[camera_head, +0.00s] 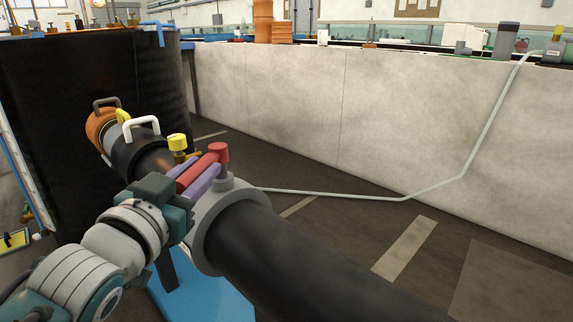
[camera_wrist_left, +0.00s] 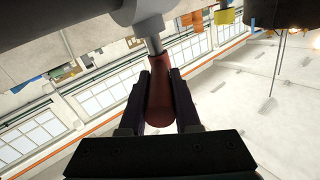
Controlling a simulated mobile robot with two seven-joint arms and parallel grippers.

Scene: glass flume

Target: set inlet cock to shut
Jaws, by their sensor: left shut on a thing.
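A red lever handle (camera_head: 198,173) with a round red cap sits over the grey collar (camera_head: 218,212) of a thick black pipe (camera_head: 300,258); I take this for the inlet cock. My left gripper (camera_head: 207,166) has its purple fingers shut on the red handle, one on each side. The left wrist view shows the red handle (camera_wrist_left: 159,102) between the two dark fingers (camera_wrist_left: 162,80), joined by a metal stem (camera_wrist_left: 152,45) to the grey fitting. The lever lies at an angle to the pipe. My right gripper is not in view.
A yellow knob (camera_head: 178,142), a white handle (camera_head: 141,126) and an orange collar (camera_head: 97,126) stand close by on the pipe line. A big black tank (camera_head: 90,75) is behind. A pale hose (camera_head: 433,187) crosses the floor to the long wall (camera_head: 300,100).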

